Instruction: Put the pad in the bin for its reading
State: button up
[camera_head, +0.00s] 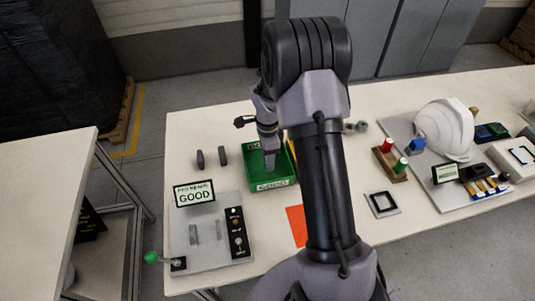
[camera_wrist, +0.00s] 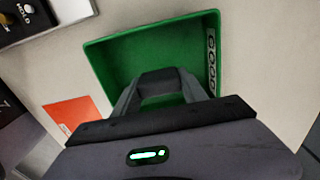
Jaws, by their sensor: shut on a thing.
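The display (camera_head: 195,193) on the tester (camera_head: 210,258) reads "PAD READS GOOD". The green bin (camera_head: 272,184) carries a "GOOD" label on its front. My gripper (camera_head: 269,150) points down over the bin's opening. In the wrist view the gripper (camera_wrist: 160,88) is shut on a dark grey pad (camera_wrist: 158,78), with the green bin (camera_wrist: 115,50) around and beyond it. The pad is at or within the bin's opening; its lower edge and any contact with the floor are hidden.
Two dark grey upright discs (camera_head: 211,157) stand left of the bin. An orange sheet (camera_head: 296,225) lies in front of it, partly behind my arm. Right of my arm are a black-framed square (camera_head: 382,204), red and green pegs (camera_head: 393,155) and a white helmet shell (camera_head: 444,130).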

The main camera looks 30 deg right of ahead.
jog(key=shift+f, duration=0.85)
jog(key=shift+f+b, duration=0.5)
jog(key=shift+b, duration=0.2)
jog(key=o, duration=1.5)
notch_tip(320, 180, up, 17)
jog(key=p, duration=0.6)
jog(key=shift+r, duration=0.2)
